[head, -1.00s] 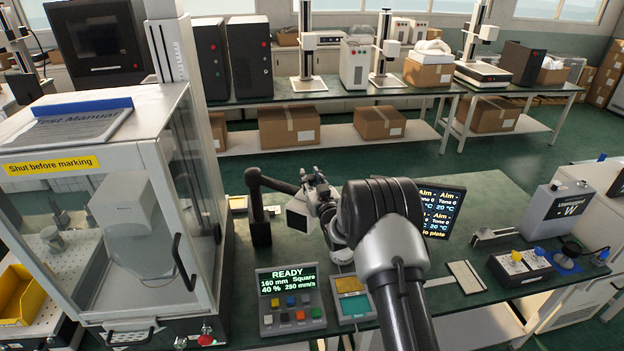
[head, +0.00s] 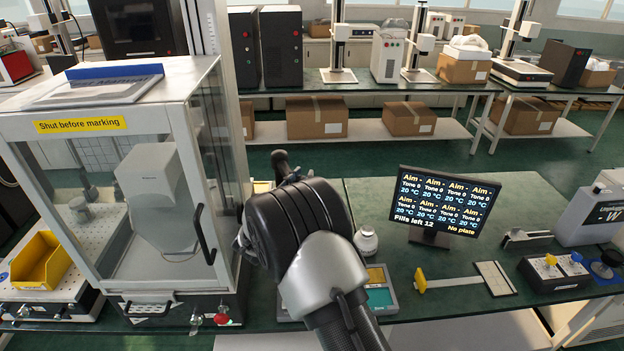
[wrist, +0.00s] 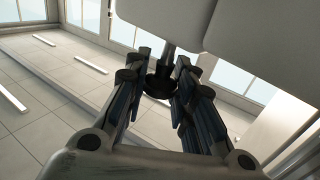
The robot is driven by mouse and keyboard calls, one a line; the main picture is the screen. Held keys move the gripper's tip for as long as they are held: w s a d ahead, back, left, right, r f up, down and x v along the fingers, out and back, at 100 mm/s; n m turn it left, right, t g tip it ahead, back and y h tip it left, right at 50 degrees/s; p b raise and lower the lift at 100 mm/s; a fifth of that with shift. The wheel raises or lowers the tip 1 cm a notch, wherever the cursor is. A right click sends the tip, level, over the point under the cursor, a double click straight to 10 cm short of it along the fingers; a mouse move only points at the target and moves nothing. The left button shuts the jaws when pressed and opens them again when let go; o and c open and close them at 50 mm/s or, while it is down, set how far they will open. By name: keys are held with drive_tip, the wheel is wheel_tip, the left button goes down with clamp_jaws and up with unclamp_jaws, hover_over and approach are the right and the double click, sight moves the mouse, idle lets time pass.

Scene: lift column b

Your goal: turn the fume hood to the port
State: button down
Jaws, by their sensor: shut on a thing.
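The fume hood shows in the wrist view as pale grey panels (wrist: 250,40) with a black stem and round black knob (wrist: 159,86) below them. My gripper (wrist: 162,72) has its fingers on both sides of the knob and is shut on it. In the head view my own arm hides the gripper and most of the hood. A dark piece (head: 280,163), seemingly the top of the hood's black support arm, shows just above my arm. I cannot make out the port.
A glass-fronted cabinet (head: 82,125) stands close left of my arm. A lit monitor (head: 444,205) stands to the right, with a small white bottle (head: 366,241) and a yellow-ended slide (head: 421,281). The green bench is clear behind the monitor.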

drive_tip(key=shift+s+a+m+h, duration=0.15)
drive_tip(key=shift+a+m+h, duration=0.15)
drive_tip(key=shift+a+h, duration=0.15)
drive_tip(key=c, duration=1.3)
unclamp_jaws()
wheel_tip(320, 180, up, 10)
drive_tip(key=shift+r, duration=0.1)
drive_tip(key=shift+c, duration=0.3)
